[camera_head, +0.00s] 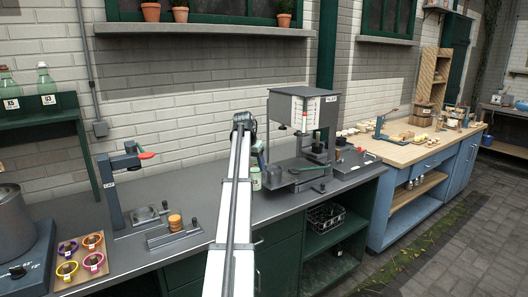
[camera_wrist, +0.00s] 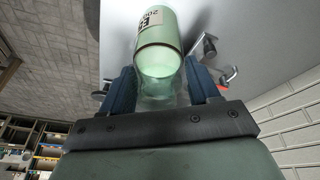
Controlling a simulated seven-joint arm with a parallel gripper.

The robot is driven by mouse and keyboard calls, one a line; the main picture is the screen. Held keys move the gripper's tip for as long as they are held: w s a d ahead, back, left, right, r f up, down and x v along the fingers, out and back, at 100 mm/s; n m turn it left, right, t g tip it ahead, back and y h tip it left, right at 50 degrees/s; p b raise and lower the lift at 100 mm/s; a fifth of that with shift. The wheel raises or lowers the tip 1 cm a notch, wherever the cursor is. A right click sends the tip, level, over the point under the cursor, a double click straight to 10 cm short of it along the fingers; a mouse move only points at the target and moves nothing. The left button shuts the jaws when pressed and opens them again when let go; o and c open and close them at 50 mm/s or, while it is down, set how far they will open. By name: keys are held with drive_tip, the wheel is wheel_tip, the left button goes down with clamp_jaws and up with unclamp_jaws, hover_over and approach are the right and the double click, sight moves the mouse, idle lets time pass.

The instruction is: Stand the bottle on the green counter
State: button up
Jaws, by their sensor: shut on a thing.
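A pale green glass bottle (camera_wrist: 160,40) with a white printed label lies between the dark blue fingers of my gripper (camera_wrist: 161,85) in the wrist view. The fingers are shut on it. In the head view, a small part of the bottle (camera_head: 256,180) shows just right of my arm, and the arm hides most of my gripper. The green counter (camera_head: 195,188) has a dark grey top over green cabinets. The bottle is low over its middle, near the grey stand. I cannot tell whether its base touches the top.
Right of the bottle stand a grey press-like machine (camera_head: 303,100) and a low tray with a red handle (camera_head: 361,149). Bare counter lies left of my arm.

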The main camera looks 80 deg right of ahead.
drive_tip(key=a+f, duration=0.3)
drive_tip(key=f, duration=0.2)
drive_tip(key=shift+w+f, duration=0.35)
drive_tip(key=shift+w, duration=0.1)
drive_tip(key=shift+f, duration=0.15)
idle(0.8)
drive_tip(key=shift+f, duration=0.45)
drive_tip(key=shift+f, duration=0.1)
drive_tip(key=shift+f, duration=0.35)
drive_tip(key=shift+f, duration=0.35)
idle(0.7)
